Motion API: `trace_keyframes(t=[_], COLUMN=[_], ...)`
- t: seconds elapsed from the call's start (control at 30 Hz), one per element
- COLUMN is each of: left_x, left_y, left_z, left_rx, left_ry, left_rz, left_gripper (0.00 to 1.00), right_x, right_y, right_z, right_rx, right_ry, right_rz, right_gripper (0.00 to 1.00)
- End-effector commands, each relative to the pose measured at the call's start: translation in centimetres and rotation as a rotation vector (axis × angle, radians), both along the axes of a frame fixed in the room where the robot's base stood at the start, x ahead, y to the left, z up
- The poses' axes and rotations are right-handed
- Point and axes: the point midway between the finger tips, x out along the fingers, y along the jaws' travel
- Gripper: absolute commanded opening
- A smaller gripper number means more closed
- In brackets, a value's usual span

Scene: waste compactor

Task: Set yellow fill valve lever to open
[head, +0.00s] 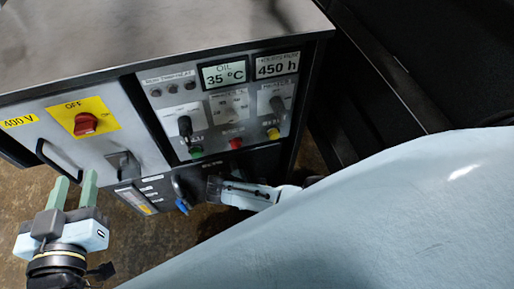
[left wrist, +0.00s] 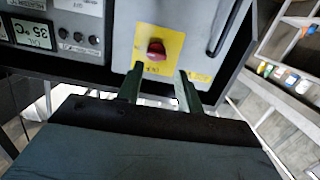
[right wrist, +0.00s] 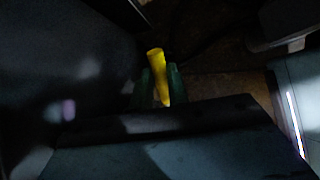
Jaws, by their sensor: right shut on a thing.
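The yellow fill valve lever (right wrist: 156,58) shows in the right wrist view as a yellow handle, tilted slightly, between the fingers of my right gripper (right wrist: 160,82). That gripper is shut on it. In the head view the right gripper (head: 216,189) is low at the cabinet's front, and I cannot make out the lever there. The valve body is lost in shadow. My left gripper (head: 75,184) is open and empty in front of the cabinet's left panel. The left wrist view shows its two fingers (left wrist: 159,88) apart.
A large pale blue surface (head: 400,220) covers the lower right of the head view.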

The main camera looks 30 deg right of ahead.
Motion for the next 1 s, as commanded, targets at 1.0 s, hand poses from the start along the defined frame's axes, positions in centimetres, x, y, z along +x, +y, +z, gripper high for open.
trace_keyframes(t=[1.0], left_x=[-0.8], left_y=[0.6], left_z=[-2.3], left_rx=[0.043], left_ry=[0.157], left_rz=[0.01], left_gripper=[0.36], right_x=[-0.1], right_y=[0.9], right_z=[1.2], right_rx=[0.003], right_ry=[0.0], right_rz=[0.001], right_gripper=[0.39])
